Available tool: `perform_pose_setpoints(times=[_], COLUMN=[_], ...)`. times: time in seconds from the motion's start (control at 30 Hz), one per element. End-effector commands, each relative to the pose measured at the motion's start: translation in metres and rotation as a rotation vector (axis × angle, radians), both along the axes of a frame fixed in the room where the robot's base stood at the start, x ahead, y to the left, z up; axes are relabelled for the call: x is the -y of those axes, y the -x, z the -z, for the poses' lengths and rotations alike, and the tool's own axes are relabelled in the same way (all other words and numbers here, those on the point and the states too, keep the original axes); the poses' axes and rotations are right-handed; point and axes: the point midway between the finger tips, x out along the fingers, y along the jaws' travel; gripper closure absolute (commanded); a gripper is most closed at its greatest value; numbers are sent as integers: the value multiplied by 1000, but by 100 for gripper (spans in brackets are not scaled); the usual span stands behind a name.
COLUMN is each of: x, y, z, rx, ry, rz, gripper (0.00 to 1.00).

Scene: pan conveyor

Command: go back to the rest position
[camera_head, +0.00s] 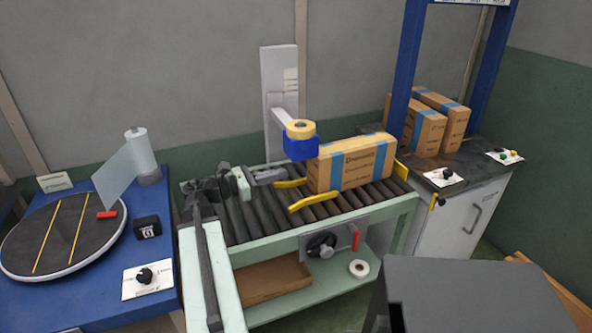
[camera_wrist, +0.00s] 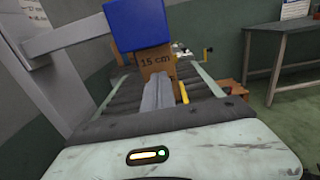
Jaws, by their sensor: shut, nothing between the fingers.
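My gripper (camera_head: 281,174) is over the left end of the roller conveyor (camera_head: 262,217), left of the cardboard box (camera_head: 350,163). Its grey fingers are together and empty. In the wrist view the shut fingers (camera_wrist: 157,92) point along the rollers toward the box (camera_wrist: 155,66), whose end face reads "15 cm". The fingers look apart from the box. My arm rises from the bottom of the head view and bends to the right over the conveyor's left end.
A blue tape head (camera_head: 299,147) with a yellow roll hangs beside the box. Yellow guides (camera_head: 313,201) flank the rollers. A blue table with a round turntable (camera_head: 65,236) stands left. More boxes (camera_head: 425,131) stand on the right bench beneath a blue frame (camera_head: 406,70).

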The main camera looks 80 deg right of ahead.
Motion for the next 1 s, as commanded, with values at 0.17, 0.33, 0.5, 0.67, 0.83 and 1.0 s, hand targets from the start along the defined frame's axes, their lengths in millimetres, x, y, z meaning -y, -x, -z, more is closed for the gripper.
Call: perform_pose_setpoints(times=[0.17, 0.33, 0.5, 0.67, 0.83, 1.0], x=[-18, -25, -26, -26, -25, -25], y=[-31, -42, -43, -43, -42, -42], z=[0, 0, 0, -3, -62, -128], rx=[0, 0, 0, 0, 0, 0], ry=[0, 0, 0, 0, 0, 0], rz=[-2, 0, 1, 1, 1, 1], gripper=[100, 100, 100, 100, 100, 100])
